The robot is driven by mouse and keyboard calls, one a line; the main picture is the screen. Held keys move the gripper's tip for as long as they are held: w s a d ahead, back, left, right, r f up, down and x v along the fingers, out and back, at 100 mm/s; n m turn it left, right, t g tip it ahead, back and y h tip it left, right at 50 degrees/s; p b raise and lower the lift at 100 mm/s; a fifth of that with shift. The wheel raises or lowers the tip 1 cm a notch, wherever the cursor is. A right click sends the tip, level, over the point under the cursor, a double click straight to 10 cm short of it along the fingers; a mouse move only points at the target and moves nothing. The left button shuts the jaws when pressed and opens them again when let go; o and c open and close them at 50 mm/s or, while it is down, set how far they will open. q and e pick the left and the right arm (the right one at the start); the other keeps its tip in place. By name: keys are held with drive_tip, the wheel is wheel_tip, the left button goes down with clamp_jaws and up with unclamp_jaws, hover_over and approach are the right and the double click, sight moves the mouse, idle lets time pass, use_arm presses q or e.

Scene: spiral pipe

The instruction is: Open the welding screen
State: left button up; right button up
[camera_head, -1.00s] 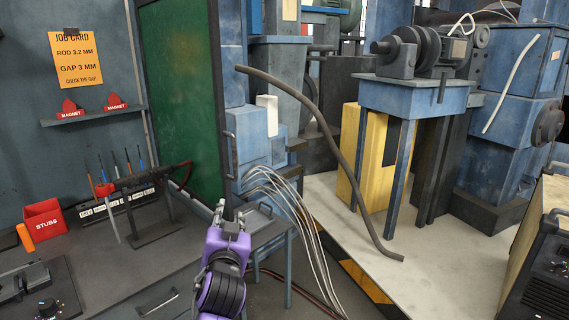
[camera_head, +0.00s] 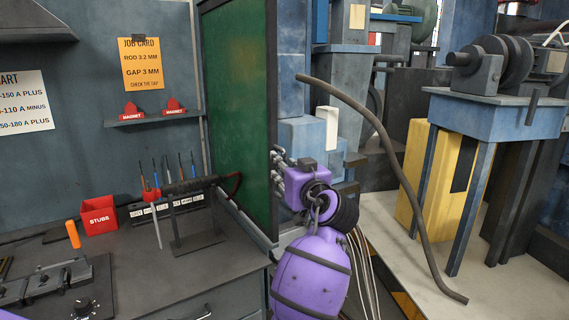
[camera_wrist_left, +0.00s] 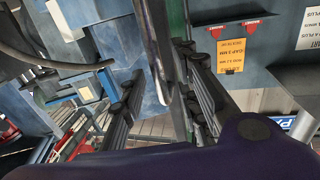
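The welding screen (camera_head: 240,110) is a green panel in a dark frame, standing at the right end of the bench in the head view. My left gripper (camera_head: 279,172), purple with dark fingers, is at the screen's near right edge, about where its handle was seen. The handle is mostly hidden by the gripper. In the left wrist view, the open fingers (camera_wrist_left: 160,72) stand apart, one on each side of the screen's grey edge or handle bar (camera_wrist_left: 158,45). I cannot tell whether they touch it. My right gripper is not in view.
A workbench (camera_head: 225,262) left of the screen carries a red stubs box (camera_head: 99,217) and a dark rack (camera_head: 195,225) of rods. A bent dark pipe (camera_head: 385,145) rises at right, before a blue machine table (camera_head: 490,108). Pale cables (camera_head: 362,265) hang behind my arm.

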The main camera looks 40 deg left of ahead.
use_arm(q)
drive_tip(key=shift+w+a, duration=0.4)
drive_tip(key=shift+a, duration=0.2)
clamp_jaws()
